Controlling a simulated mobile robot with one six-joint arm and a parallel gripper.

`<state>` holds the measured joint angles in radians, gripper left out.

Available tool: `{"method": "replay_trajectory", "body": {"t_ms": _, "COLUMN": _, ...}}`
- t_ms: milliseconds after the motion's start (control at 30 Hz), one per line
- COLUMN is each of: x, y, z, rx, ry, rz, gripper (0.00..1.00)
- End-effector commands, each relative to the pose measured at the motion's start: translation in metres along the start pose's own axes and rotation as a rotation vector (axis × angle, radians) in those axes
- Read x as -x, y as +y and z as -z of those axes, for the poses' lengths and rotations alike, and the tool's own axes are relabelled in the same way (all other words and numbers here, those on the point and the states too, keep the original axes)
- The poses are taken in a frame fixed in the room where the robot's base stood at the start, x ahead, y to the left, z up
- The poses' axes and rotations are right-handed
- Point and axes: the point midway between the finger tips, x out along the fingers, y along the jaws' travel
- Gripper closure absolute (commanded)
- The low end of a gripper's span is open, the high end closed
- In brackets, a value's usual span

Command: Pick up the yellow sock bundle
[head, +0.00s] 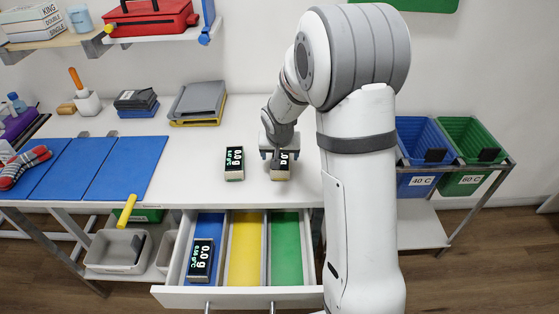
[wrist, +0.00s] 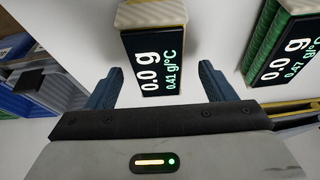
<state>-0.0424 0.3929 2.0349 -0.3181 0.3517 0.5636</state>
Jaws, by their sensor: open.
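My gripper (head: 275,151) is over the white table, close to a block with a black 0.0 g display (head: 283,166) and a pale yellow body. In the wrist view the open fingers (wrist: 160,84) stand either side of the near end of this block (wrist: 152,62), with gaps at both sides. Nothing is held. A similar block with a green body (head: 234,164) stands to its left in the head view; it also shows at the right of the wrist view (wrist: 286,50). I cannot make out a plain yellow sock bundle.
An open drawer (head: 241,297) has blue, yellow and green compartments; a third display block (head: 200,260) is in the blue one. A striped red sock bundle (head: 22,166) lies at the left. Grey and yellow trays (head: 198,100) stand behind. Blue (head: 425,138) and green (head: 468,134) bins stand right.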

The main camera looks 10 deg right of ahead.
Motion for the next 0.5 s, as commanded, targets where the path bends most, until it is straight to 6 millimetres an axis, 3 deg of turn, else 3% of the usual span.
{"method": "replay_trajectory", "body": {"t_ms": 200, "x": -0.026, "y": 0.002, "z": 0.0, "rx": -0.001, "ry": -0.001, "rz": 0.0, "gripper": 0.24}}
{"method": "replay_trajectory", "body": {"t_ms": 500, "x": -0.03, "y": 0.002, "z": 0.0, "rx": 0.0, "ry": 0.0, "rz": 0.0, "gripper": 0.24}}
